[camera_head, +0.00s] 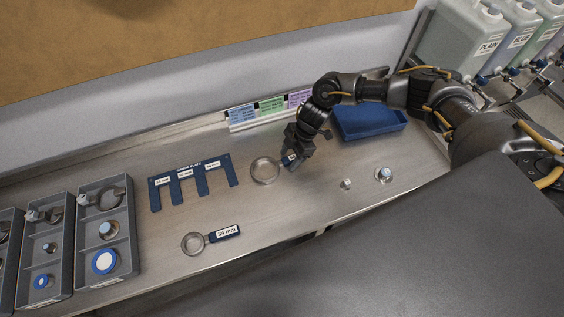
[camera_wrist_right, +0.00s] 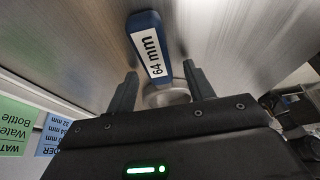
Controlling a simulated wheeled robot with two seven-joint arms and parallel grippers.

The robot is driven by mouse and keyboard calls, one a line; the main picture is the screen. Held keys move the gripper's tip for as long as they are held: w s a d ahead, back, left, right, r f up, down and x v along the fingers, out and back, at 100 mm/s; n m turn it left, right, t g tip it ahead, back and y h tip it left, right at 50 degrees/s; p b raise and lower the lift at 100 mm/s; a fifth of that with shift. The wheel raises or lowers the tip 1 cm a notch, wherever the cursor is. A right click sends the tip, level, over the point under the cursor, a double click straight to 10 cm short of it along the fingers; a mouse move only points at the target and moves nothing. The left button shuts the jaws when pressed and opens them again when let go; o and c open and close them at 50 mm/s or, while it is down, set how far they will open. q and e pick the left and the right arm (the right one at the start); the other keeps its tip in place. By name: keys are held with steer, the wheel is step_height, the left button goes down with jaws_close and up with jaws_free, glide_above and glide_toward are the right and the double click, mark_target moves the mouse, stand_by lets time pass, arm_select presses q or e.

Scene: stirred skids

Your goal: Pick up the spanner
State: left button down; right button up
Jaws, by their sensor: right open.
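One spanner has a large metal ring (camera_head: 264,171) on the bench and a blue handle (camera_head: 290,160), partly hidden by my right gripper (camera_head: 293,160) in the head view. In the right wrist view its blue handle (camera_wrist_right: 150,45) reads "64 mm". Part of its metal ring (camera_wrist_right: 166,95) shows between the fingers of my right gripper (camera_wrist_right: 159,88), which is open and holds nothing. A second, smaller spanner (camera_head: 192,243) with a "34 mm" label lies nearer the front edge, apart from the gripper. My left gripper is not in view.
A blue slotted plate (camera_head: 190,167) lies left of the large ring. Grey trays (camera_head: 123,258) with parts stand at far left. A blue bin (camera_head: 372,125) is behind right. Small metal pieces (camera_head: 346,184) stand near the front edge. Label cards (camera_head: 271,105) line the back.

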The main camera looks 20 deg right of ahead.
steer(key=shift+f, duration=0.15)
jaws_close()
stand_by(0.4)
steer(key=shift+r, duration=0.3)
step_height(320, 180, up, 2)
steer(key=shift+w+r+b, duration=0.1)
steer(key=shift+r+b, duration=0.15)
steer(key=shift+b, duration=0.05)
steer(key=s+d+r+b, duration=0.2)
steer(key=s+r+b, duration=0.1)
steer(key=s+r, duration=0.7)
steer(key=s, duration=0.4)
steer(key=shift+d+r, duration=0.15)
steer(key=shift+d, duration=0.2)
